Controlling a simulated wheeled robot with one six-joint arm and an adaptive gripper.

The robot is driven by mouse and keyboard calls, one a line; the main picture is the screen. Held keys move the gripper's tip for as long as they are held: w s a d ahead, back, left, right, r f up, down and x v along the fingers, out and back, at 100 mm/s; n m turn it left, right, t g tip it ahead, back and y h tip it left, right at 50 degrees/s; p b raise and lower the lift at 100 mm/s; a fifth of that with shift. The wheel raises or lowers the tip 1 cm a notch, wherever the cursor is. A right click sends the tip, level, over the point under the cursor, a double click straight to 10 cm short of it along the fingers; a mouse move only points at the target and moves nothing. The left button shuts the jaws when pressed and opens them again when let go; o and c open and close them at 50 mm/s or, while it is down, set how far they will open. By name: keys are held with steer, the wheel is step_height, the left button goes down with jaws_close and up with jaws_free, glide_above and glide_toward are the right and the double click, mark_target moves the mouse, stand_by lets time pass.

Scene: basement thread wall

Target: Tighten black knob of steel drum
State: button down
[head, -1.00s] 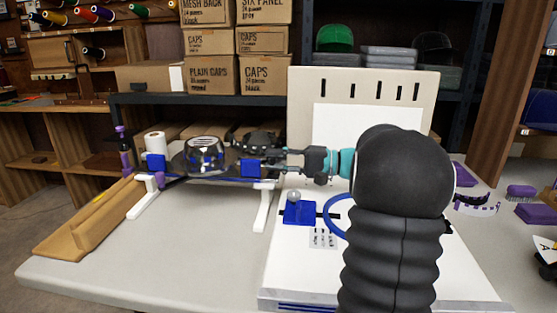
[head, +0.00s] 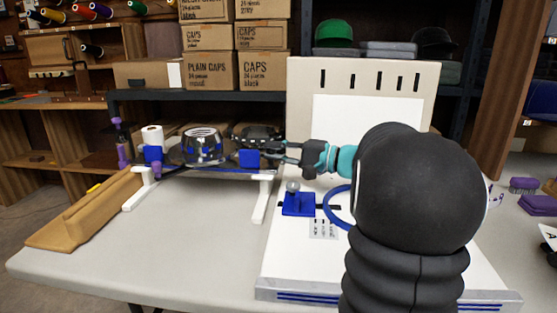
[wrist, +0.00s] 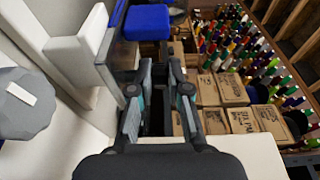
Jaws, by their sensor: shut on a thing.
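The shiny steel drum (head: 203,146) lies in a frame with blue end blocks and white legs on the table. A dark ribbed round part (head: 256,134) sits at its right end, above the right blue block (head: 249,158). My gripper (head: 283,152) reaches in from the right, with its fingers at that end. In the wrist view, the two fingers (wrist: 158,98) are closed around a dark piece below the blue block (wrist: 147,22). I take this piece for the black knob (wrist: 154,118), though its outline is mostly hidden between the fingers.
A blue clamp (head: 298,204) with a grey ball top and a blue ring stand on the white board, below my gripper. A wooden trough (head: 85,210) lies at the table's left. Boxes (head: 209,70) fill the shelf behind. The table's front middle is clear.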

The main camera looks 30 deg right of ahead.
steer(key=m+h+b, duration=0.1)
steer(key=t+h+b, duration=0.1)
steer(key=shift+s+a+f+m+t+b, duration=0.15)
steer(key=shift+a+f+m+t+b, duration=0.15)
steer(key=shift+f+m+b, duration=0.1)
steer(key=m+t+h+b, duration=0.1)
steer(key=h, duration=0.1)
steer(key=m+t+h+b, duration=0.1)
steer(key=h+b, duration=0.1)
steer(key=shift+a+r+m, duration=0.1)
steer(key=shift+r+m, duration=0.05)
steer(key=shift+m, duration=0.15)
steer(key=m+h, duration=0.1)
steer(key=h, duration=0.1)
steer(key=m+h+b, duration=0.1)
steer(key=shift+a+r+m+t+h, duration=0.1)
steer(key=shift+r+m+t+h, duration=0.1)
steer(key=shift+m+t+h, duration=0.15)
steer(key=shift+m+h, duration=0.85)
steer(key=shift+h, duration=0.6)
steer(key=shift+m+h, duration=0.6)
steer(key=shift+h, duration=0.4)
steer(key=c, duration=1.4)
jaws_free()
